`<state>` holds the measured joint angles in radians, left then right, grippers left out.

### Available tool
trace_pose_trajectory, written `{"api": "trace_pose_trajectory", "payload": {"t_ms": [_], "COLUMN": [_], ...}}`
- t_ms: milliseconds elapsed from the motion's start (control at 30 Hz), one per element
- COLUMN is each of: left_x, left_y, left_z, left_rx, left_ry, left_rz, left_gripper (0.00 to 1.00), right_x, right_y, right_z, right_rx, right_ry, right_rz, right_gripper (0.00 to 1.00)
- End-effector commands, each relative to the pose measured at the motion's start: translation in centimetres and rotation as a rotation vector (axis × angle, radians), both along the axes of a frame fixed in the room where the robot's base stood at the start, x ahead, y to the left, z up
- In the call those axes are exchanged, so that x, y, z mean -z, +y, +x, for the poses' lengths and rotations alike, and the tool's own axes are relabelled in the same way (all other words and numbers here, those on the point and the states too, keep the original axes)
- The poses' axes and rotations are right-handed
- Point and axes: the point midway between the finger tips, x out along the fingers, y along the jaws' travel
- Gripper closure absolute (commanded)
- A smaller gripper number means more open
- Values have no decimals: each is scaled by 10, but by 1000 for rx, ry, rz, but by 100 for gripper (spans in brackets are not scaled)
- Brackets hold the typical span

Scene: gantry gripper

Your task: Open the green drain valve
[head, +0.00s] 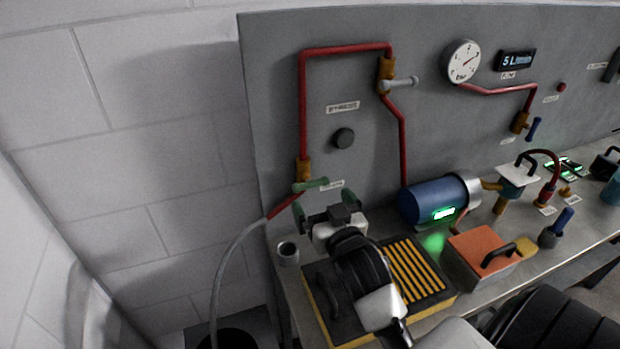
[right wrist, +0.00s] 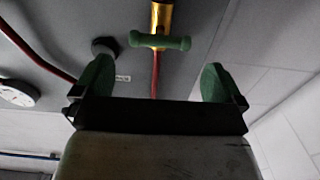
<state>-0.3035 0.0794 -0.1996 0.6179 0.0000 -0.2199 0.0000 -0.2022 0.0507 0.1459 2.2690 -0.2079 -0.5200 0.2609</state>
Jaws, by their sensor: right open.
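The green drain valve handle (head: 311,185) sits low on the left of the grey panel, on a brass valve body (head: 303,168). The handle lies crosswise to the pipe, clearly so in the right wrist view (right wrist: 160,41). My right gripper (head: 325,210) is open and empty, just below the handle and apart from it. In the right wrist view its two green-padded fingers (right wrist: 157,78) are spread wide, with the handle ahead, beyond the tips and roughly centred between them. My left gripper is not in view.
A red pipe (head: 303,110) rises from the valve; a grey hose (head: 230,262) runs down from it. A dark round knob (head: 343,138) is on the panel. On the bench stand a small grey cup (head: 288,253), a blue motor (head: 428,202) and an orange box (head: 482,254).

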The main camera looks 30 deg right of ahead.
Motion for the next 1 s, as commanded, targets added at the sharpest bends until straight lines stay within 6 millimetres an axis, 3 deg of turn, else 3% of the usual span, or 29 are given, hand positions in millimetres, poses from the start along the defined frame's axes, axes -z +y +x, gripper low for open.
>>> {"api": "trace_pose_trajectory", "payload": {"t_ms": [133,333,500,767,933,1000], "left_x": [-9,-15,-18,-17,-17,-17], "left_y": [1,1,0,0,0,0], "left_z": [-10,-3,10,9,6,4], "left_rx": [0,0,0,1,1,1], "left_ry": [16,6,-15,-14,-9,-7], "left_rz": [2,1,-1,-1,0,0], "left_gripper": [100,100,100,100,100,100], "right_x": [-3,-2,-1,0,0,0], "right_y": [-7,-13,-15,-16,-16,-16], "right_z": [29,56,65,66,65,65], "right_rx": [0,-1,-1,-1,-1,-1], "right_ry": [0,1,2,2,2,3], "right_rz": [-2,-2,-1,-1,-1,-1], "right_gripper": [0,0,0,0,26,30]}}
